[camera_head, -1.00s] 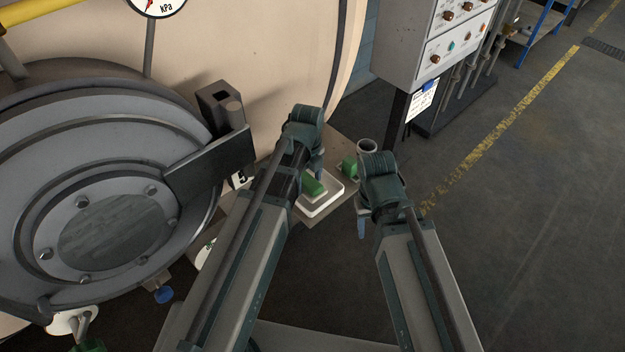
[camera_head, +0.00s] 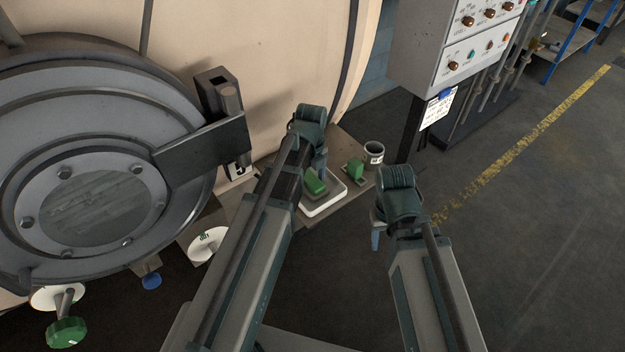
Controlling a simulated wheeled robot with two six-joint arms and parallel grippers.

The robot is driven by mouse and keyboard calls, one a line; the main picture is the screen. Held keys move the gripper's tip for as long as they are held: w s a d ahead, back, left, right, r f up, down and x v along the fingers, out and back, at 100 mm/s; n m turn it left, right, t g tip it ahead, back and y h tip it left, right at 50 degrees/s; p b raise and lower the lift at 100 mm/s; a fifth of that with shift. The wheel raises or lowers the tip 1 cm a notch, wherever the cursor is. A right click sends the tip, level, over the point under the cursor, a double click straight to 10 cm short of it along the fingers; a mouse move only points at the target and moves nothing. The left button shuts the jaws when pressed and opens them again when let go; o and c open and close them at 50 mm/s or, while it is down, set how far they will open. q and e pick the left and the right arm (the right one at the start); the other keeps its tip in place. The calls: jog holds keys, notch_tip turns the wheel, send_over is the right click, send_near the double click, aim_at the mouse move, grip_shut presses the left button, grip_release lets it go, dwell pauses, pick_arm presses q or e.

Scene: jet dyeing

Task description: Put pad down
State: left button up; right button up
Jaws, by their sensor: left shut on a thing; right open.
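A green pad (camera_head: 315,184) shows at the tip of my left arm, over the white tray (camera_head: 325,208). My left gripper (camera_head: 318,172) is shut on the green pad, and my arm hides part of both. I cannot tell whether the pad touches the tray's floor. A second green block (camera_head: 354,171) sits on the ledge just right of the tray. My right gripper (camera_head: 377,238) is open and empty, right of and in front of the tray, with its fingers pointing down.
A grey mug (camera_head: 374,150) stands on the ledge (camera_head: 345,140) behind the second green block. The big round door (camera_head: 95,205) of the machine fills the left side. A control box (camera_head: 460,45) stands at the back right.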

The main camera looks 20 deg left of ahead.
aim_at(310, 177)
pick_arm(q)
jog(key=o, duration=1.1)
jog(key=shift+f, duration=0.15)
notch_tip(310, 177, up, 14)
jog(key=p, duration=1.4)
jog(key=shift+s+d+n+y, duration=0.2)
jog(key=shift+s+d+n, duration=1.9)
jog(key=shift+n, duration=1.55)
jog(key=shift+s+d+n+y, duration=0.2)
jog(key=shift+s+d+n, duration=1.3)
jog(key=shift+s+n, duration=1.7)
jog(key=shift+s+d+n+y, duration=0.2)
jog(key=shift+s+d+n, duration=1.7)
jog(key=shift+n, duration=2.15)
jog(key=shift+a, duration=0.1)
